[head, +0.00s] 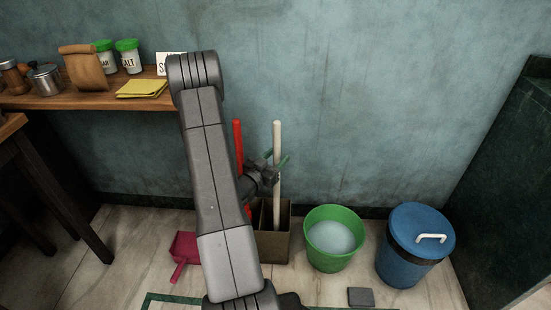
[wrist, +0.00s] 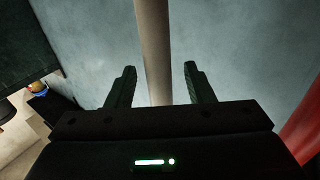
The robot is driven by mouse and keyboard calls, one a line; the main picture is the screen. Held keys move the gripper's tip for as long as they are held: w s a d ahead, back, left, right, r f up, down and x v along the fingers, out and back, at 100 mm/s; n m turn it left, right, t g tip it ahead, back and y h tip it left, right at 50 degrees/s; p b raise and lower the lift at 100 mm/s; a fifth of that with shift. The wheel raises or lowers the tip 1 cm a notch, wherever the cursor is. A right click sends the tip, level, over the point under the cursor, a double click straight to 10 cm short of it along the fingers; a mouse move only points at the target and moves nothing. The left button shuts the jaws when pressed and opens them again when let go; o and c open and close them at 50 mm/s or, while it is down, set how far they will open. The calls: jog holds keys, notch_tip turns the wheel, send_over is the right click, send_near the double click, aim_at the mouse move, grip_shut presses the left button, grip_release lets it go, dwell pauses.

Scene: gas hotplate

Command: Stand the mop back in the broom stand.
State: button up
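A cream pole (head: 277,195), which looks like the mop's handle, stands upright with its lower end in the right part of the brown broom stand (head: 273,248). Its head is not visible. My gripper (head: 276,161) is at the upper part of this pole. In the wrist view the pole (wrist: 154,40) runs between the two fingers of my gripper (wrist: 160,80), with gaps on both sides, so the gripper is open. A red pole (head: 237,135) stands to the left, partly hidden by my arm; red also shows at the wrist view's right edge (wrist: 304,135).
A green bucket (head: 332,263) of pale water and a blue lidded bin (head: 405,268) stand right of the stand. A pink dustpan (head: 185,246) lies left. A grey block (head: 361,297) lies in front. A wooden shelf (head: 95,101) with jars is at upper left.

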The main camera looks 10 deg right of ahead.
jog(key=p+v, duration=0.2)
jog(key=v, duration=1.2)
jog(key=shift+w, duration=0.1)
jog(key=b+x, duration=0.2)
jog(key=x, duration=1.1)
jog(key=shift+w+d+r, duration=0.1)
jog(key=shift+w+d, duration=0.2)
jog(key=shift+d, duration=0.1)
jog(key=shift+s+a, duration=0.1)
jog(key=shift+a, duration=0.05)
